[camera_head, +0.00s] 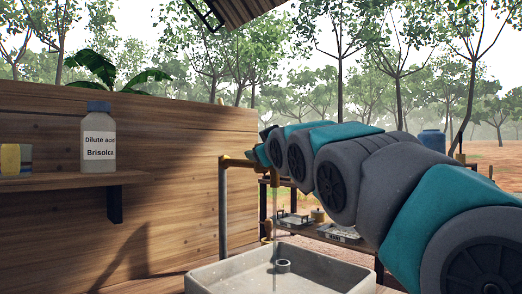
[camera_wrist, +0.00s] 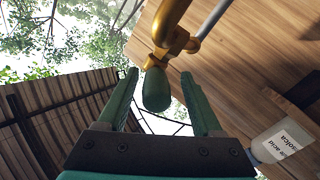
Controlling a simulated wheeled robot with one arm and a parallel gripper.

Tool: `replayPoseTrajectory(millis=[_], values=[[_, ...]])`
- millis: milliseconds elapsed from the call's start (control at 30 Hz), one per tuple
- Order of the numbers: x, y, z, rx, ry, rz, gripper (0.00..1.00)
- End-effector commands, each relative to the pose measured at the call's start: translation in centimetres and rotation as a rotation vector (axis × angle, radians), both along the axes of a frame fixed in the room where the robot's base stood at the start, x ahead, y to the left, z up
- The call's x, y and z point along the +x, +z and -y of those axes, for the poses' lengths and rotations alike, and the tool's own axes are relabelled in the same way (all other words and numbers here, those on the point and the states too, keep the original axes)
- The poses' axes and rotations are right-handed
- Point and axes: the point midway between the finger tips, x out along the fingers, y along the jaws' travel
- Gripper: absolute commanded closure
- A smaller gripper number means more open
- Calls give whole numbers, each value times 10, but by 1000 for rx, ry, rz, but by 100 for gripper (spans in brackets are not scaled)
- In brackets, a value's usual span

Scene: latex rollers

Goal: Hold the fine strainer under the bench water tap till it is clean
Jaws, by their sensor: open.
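The bench water tap is a brass fitting on a pipe along the wooden wall (camera_head: 252,163). In the wrist view the brass tap (camera_wrist: 165,35) carries a dark green rounded handle (camera_wrist: 156,92). My gripper (camera_wrist: 159,74) is open, with one green finger on each side of the handle and visible gaps to both. A thin pale vertical streak, seemingly water, drops from the tap towards the grey basin (camera_head: 205,279). In the head view my arm hides the gripper.
A shelf (camera_head: 75,180) on the left wall holds a bottle labelled dilute acid (camera_head: 98,138) and a yellow-banded container (camera_head: 15,158). Behind the basin, a low table carries pale trays (camera_head: 340,233) and a small yellowish item (camera_head: 318,214). A blue barrel (camera_head: 431,140) stands farther back.

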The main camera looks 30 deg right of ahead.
Motion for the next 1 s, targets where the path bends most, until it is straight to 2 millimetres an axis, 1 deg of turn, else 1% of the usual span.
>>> replayPoseTrajectory(millis=[167, 300, 400, 533, 1000], values=[[-24, -2, -5, 0, 0, -1, 33], [-46, -1, -9, 1, 1, 2, 33], [-56, -1, -11, 1, 0, 1, 33], [-61, -1, -12, 0, 0, 1, 33], [-61, -1, -12, 0, 1, 0, 33]])
